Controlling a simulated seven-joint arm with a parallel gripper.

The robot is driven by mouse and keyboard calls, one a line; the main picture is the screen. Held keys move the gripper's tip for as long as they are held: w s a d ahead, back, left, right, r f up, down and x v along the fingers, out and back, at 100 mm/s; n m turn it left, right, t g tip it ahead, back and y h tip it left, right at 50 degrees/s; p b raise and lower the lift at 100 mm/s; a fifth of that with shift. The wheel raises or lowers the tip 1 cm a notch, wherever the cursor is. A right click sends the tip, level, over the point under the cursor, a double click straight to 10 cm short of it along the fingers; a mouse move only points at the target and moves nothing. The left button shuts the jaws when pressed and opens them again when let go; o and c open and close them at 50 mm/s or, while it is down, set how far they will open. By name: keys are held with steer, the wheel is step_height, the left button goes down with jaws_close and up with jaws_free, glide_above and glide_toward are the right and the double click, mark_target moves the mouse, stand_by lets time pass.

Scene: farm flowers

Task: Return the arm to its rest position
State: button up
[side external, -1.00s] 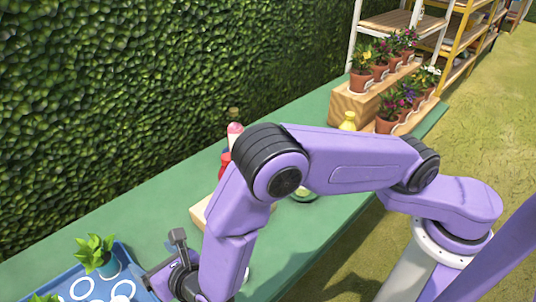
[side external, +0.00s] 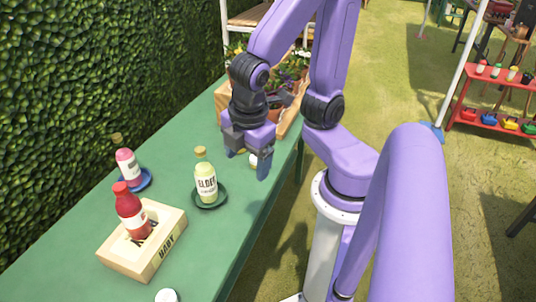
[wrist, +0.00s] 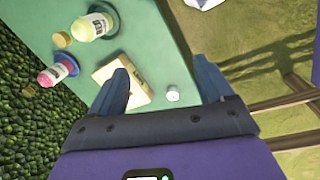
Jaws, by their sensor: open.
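My purple arm holds my gripper (side external: 252,163) over the right side of the green table (side external: 95,222), beyond the elder bottle. Its two blue-grey fingers are apart with nothing between them; they also show apart in the wrist view (wrist: 160,72). The yellow-green elder bottle (side external: 206,184) stands upright on a dark green saucer (side external: 209,202). A red bottle (side external: 131,212) stands in a labelled wooden box (side external: 118,259). A pink bottle (side external: 127,167) stands on a blue saucer (side external: 145,179) near the hedge.
Potted flowers in a wooden crate (side external: 224,103) stand at the table's far end, partly behind my arm. A small white round thing (side external: 167,296) lies at the near edge. A hedge (side external: 90,80) borders the left. A red shelf (side external: 475,104) stands far right on grass.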

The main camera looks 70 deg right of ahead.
steer(key=shift+m+g+y, duration=0.6)
steer(key=shift+m+y, duration=0.2)
steer(key=s, duration=0.1)
steer(key=s+d, duration=0.1)
steer(key=s, duration=0.2)
steer(key=shift+s+d+r, duration=0.2)
steer(key=shift+s+r, duration=0.1)
steer(key=shift+r, duration=0.1)
